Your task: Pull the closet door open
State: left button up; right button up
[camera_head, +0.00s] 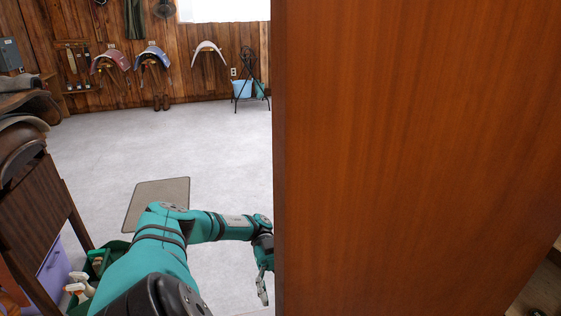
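A large reddish-brown wooden panel, which looks like the closet door (415,150), fills the right half of the head view. Its left edge stands upright and its face is turned towards me. No handle shows on this face. My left arm reaches in from the bottom, and my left gripper (264,284) is at the lower left edge of the panel. A finger points downward there. The rest of the gripper is cut off by the panel edge, so I cannot tell whether it is open or touching the door. My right gripper is not in view.
A wooden stand (42,225) with saddles is at the left, near a purple bin (53,275) and a green caddy (108,257) with bottles. A mat (143,200) lies on the clear grey floor. Tack hangs on the far wall.

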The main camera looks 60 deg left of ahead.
pick_arm(q)
jog(key=shift+v, duration=0.85)
jog(key=shift+r, duration=0.1)
